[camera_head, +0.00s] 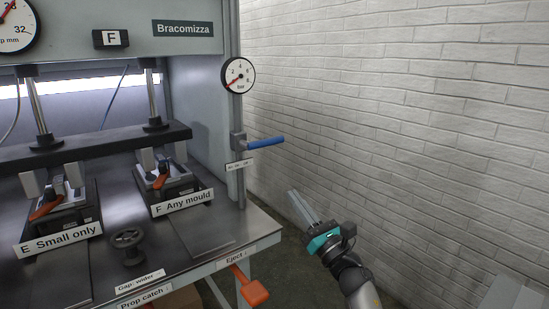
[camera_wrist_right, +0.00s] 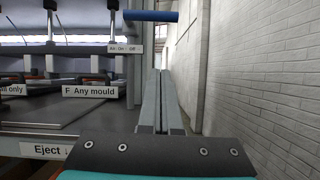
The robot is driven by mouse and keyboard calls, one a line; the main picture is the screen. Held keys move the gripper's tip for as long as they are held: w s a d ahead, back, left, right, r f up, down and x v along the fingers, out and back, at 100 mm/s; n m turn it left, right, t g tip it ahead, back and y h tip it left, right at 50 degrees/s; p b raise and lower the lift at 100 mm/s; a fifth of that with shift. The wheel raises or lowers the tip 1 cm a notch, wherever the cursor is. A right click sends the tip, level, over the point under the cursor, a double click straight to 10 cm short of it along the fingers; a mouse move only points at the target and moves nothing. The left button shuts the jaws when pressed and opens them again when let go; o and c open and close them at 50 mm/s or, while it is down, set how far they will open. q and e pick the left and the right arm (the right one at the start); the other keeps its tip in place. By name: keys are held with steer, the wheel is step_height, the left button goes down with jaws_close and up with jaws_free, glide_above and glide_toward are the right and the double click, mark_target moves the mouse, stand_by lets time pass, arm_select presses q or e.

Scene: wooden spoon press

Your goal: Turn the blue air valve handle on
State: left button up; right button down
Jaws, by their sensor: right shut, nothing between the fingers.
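The blue air valve handle (camera_head: 265,143) sticks out sideways to the right from a grey valve body (camera_head: 238,142) on the upright pipe at the press's right edge. It lies nearly level. In the right wrist view the blue handle (camera_wrist_right: 151,16) is at the top, above the fingers. A small label (camera_head: 239,165) sits below the valve; it shows larger in the wrist view (camera_wrist_right: 125,49), reading air on and off. My right gripper (camera_head: 301,207) is shut and empty, below and to the right of the handle, apart from it. My left gripper is not in view.
A pressure gauge (camera_head: 238,75) stands above the valve. A white brick wall (camera_head: 400,80) runs along the right. The press table (camera_head: 200,225) carries two mould stations and a handwheel (camera_head: 127,243). An orange eject pedal or lever (camera_head: 252,290) juts out at the front.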

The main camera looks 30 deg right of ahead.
mark_target(263, 141)
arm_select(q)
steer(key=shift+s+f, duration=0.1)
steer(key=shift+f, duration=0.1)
arm_select(e)
steer(key=shift+a+n+y, duration=0.1)
steer(key=shift+n+y, duration=0.3)
steer(key=shift+n, duration=0.1)
steer(key=shift+w+r, duration=0.1)
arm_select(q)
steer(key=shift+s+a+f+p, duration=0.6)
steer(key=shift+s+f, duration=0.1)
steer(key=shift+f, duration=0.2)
arm_select(e)
steer(key=w+r, duration=0.8)
steer(key=shift+a, duration=0.35)
